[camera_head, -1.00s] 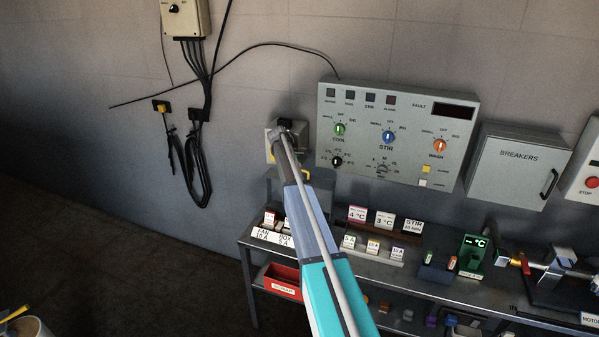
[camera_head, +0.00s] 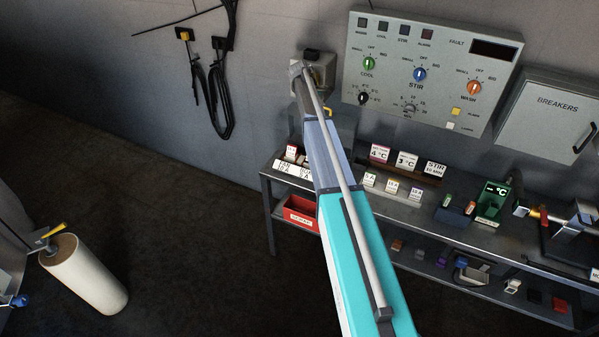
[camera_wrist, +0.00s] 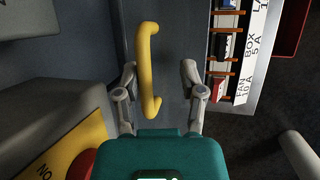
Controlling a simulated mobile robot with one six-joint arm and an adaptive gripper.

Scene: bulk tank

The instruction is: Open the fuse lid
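A yellow bar handle (camera_wrist: 148,70) stands over a dark grey surface, which looks like the fuse lid (camera_wrist: 172,25), in the wrist view. My gripper (camera_wrist: 158,72) is open, with one finger on each side of the handle. The handle is nearer the left finger, and I cannot tell whether they touch. In the head view, a grey box (camera_head: 340,122) stands at the bench's left end, partly hidden by my arm. My gripper's fingers cannot be made out there.
A fuse rack (camera_wrist: 245,60) labelled FAN and BOX lies right of the handle. A yellow plate (camera_wrist: 65,145) with a red part is at lower left. The control panel (camera_head: 435,70) and breakers cabinet (camera_head: 550,115) hang above the bench. A red bin (camera_head: 300,213) sits below.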

